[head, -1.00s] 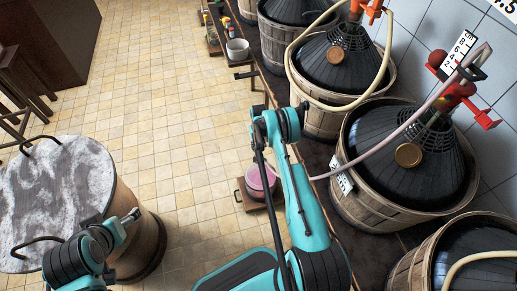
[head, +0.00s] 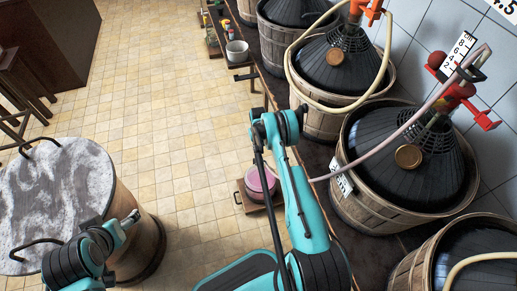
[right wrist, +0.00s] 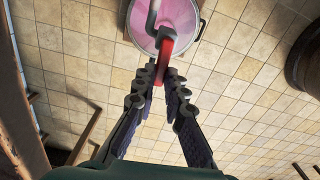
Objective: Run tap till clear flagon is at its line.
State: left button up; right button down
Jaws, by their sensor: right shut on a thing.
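The clear flagon (head: 262,183) stands on a small wooden stand (head: 243,196) on the floor, with pink liquid in it. It also shows from above in the right wrist view (right wrist: 183,12), partly cut off by the top edge. I cannot make out its line. My right gripper (right wrist: 160,84) is shut on a red tap lever (right wrist: 163,62) at the end of the pale hose (right wrist: 152,20), above the flagon. The pink hose (head: 395,137) runs from a wicker-basket demijohn (head: 400,175).
More basketed demijohns (head: 325,70) line the right wall. A marble-topped barrel table (head: 55,195) stands at the left. The tiled floor (head: 165,110) between is clear.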

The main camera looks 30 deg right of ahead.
jog(key=shift+s+a+n, duration=0.2)
jog(key=shift+a+n, duration=0.35)
jog(key=shift+n, duration=1.4)
jog(key=shift+s+a+n, duration=0.15)
jog(key=shift+a+n, duration=0.4)
jog(key=shift+n, duration=1.35)
jog(key=shift+s+a+n, duration=0.2)
jog(key=shift+a+n, duration=0.35)
jog(key=shift+n, duration=1.4)
jog(key=c, duration=1.6)
grip_release()
jog(key=shift+f, duration=0.1)
jog(key=shift+o, duration=0.2)
notch_tip(320, 180, up, 12)
